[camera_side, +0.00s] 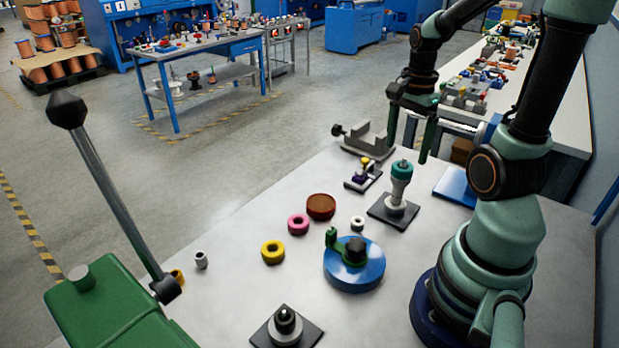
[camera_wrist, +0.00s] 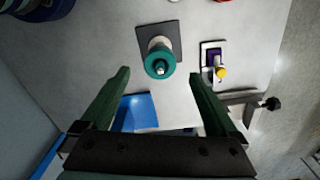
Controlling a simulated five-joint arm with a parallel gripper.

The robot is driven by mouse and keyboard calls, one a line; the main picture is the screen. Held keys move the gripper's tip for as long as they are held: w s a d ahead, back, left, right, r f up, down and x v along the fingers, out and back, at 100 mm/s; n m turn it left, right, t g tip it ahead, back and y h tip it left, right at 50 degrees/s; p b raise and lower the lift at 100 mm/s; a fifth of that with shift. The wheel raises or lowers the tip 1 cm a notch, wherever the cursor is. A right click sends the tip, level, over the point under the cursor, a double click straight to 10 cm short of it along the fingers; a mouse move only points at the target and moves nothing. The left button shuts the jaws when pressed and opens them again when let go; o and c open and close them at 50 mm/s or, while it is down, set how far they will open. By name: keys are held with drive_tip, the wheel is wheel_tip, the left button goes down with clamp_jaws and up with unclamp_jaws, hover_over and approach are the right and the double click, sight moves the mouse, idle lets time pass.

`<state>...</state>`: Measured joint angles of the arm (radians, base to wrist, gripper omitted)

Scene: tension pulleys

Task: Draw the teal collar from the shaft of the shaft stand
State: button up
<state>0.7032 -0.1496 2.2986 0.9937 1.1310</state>
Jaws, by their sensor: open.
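The teal collar (camera_side: 401,170) sits around the upper part of the shaft of the shaft stand, which rises upright from a dark square base (camera_side: 378,210). A pale, stepped part of the stand shows below the collar. In the wrist view the collar (camera_wrist: 160,63) is seen from above as a ring, with the shaft tip in its middle. My gripper (camera_side: 411,140) is open and empty, above and close to the stand in the side view. In the wrist view its two fingers (camera_wrist: 160,76) are spread wide, one to each side of the collar, not touching it.
A small stand with a yellow-topped part (camera_side: 364,172) is close to the shaft stand. A grey clamp block (camera_side: 367,140) and a blue tray (camera_side: 456,186) are nearby. A blue disc (camera_side: 354,277) and pink (camera_side: 298,224) and yellow (camera_side: 273,252) rings lie on the table.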

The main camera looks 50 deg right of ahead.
sight(404, 161)
drive_tip(key=shift+f, duration=2.35)
drive_tip(key=c, duration=1.4)
drive_tip(key=shift+r, duration=0.1)
drive_tip(key=shift+c, duration=0.2)
drive_tip(key=shift+r, duration=1.85)
drive_tip(key=shift+r, duration=1.05)
drive_tip(key=shift+r, duration=0.1)
drive_tip(key=shift+r, duration=1.9)
